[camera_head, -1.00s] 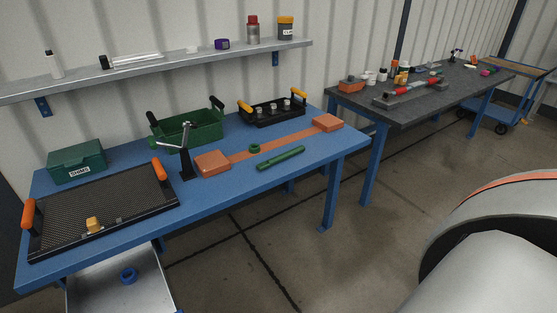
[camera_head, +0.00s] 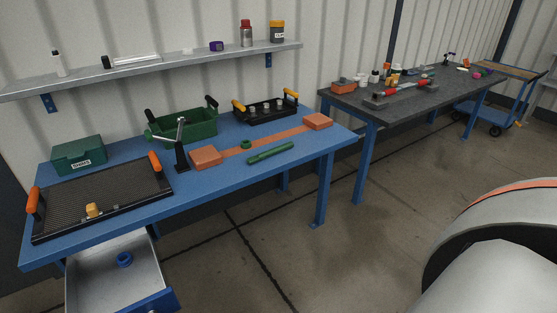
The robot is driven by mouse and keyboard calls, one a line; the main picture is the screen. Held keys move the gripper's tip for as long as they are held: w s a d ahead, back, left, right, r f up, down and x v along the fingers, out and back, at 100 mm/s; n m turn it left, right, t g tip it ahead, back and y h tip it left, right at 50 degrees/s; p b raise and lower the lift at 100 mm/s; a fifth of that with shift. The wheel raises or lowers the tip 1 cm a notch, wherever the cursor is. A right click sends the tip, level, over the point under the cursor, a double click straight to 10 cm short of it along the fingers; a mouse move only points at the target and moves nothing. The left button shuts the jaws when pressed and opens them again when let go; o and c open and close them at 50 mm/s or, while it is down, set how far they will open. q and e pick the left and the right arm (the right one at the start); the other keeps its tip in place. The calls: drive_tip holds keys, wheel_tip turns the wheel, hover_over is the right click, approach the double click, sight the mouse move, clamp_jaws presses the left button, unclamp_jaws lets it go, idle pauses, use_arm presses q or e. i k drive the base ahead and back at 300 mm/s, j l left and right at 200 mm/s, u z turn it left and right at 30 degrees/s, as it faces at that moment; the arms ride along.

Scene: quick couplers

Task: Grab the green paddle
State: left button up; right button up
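A long thin green piece (camera_head: 270,153), the only paddle-like green object I can make out, lies flat near the front right edge of the blue table. A small green ring (camera_head: 245,144) lies just behind it, near an orange-brown strip (camera_head: 262,142) with a block at each end. Neither of my grippers is in view. Only a large pale part of my own body fills the lower right.
The blue table (camera_head: 215,180) also holds a green tote (camera_head: 190,127), a black caddy (camera_head: 262,112), a green box (camera_head: 78,155), a dark mesh tray (camera_head: 105,203) and a black stand (camera_head: 181,158). An open drawer (camera_head: 145,270) juts out below. A grey table (camera_head: 385,113) stands behind right.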

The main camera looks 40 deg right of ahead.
sight(262, 155)
drive_tip(key=k+z, duration=0.15)
drive_tip(key=z, duration=0.25)
drive_tip(key=k+l+z, duration=0.1)
drive_tip(key=z, duration=0.35)
drive_tip(key=k, duration=0.1)
